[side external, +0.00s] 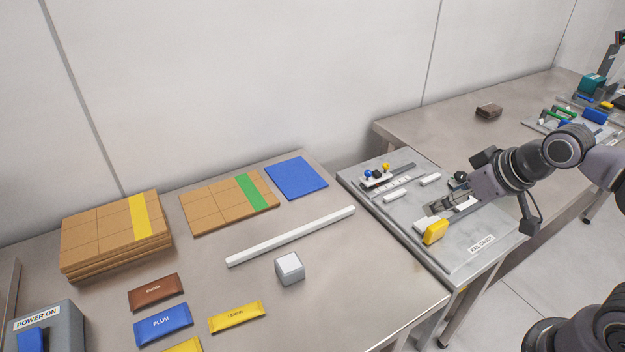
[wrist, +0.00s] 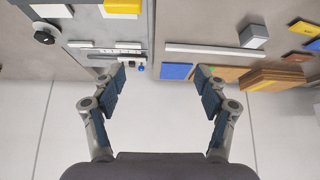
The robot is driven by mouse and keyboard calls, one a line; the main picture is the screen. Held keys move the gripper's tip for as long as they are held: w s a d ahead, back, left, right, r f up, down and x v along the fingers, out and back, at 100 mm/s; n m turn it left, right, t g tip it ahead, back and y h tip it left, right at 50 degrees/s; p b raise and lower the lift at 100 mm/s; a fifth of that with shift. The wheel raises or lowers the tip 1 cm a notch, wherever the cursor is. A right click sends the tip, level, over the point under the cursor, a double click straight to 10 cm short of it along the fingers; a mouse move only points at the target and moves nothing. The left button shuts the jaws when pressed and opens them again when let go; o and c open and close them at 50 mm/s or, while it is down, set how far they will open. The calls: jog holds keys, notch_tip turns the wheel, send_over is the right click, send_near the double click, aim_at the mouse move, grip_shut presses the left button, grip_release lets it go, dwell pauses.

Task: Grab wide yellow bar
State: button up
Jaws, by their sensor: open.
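A flat yellow bar labelled LEMON (side external: 237,316) lies on the left table near the front. A second yellow bar (side external: 185,345) is cut off by the bottom edge, so its width cannot be told. My gripper (side external: 437,205) is over the grey board at the right, well away from these bars. In the wrist view my gripper (wrist: 160,85) is open, with nothing between its two fingers. A short, thick yellow block (side external: 435,232) on a white piece is close to the gripper on the board.
Brown (side external: 153,292) and blue PLUM (side external: 163,324) bars lie beside the yellow ones. A grey cube (side external: 289,268) and a long white bar (side external: 292,237) lie between them and the grey board (side external: 440,262). Stacked cardboard (side external: 85,262) stands behind. A grey box (side external: 60,325) is at the left.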

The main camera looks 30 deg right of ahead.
jog(key=w+a+r+n+g+y, duration=0.25)
jog(key=w+a+n, duration=0.25)
jog(key=w+a, duration=0.5)
jog(key=n+g+y, duration=0.2)
jog(key=n+g, duration=0.3)
jog(key=n, duration=0.7)
send_over(188, 349)
jog(key=shift+t, duration=0.25)
notch_tip(188, 349, down, 15)
jog(key=shift+r, duration=0.1)
jog(key=shift+x, duration=3.2)
jog(key=shift+s+d, duration=0.15)
jog(key=c, duration=1.2)
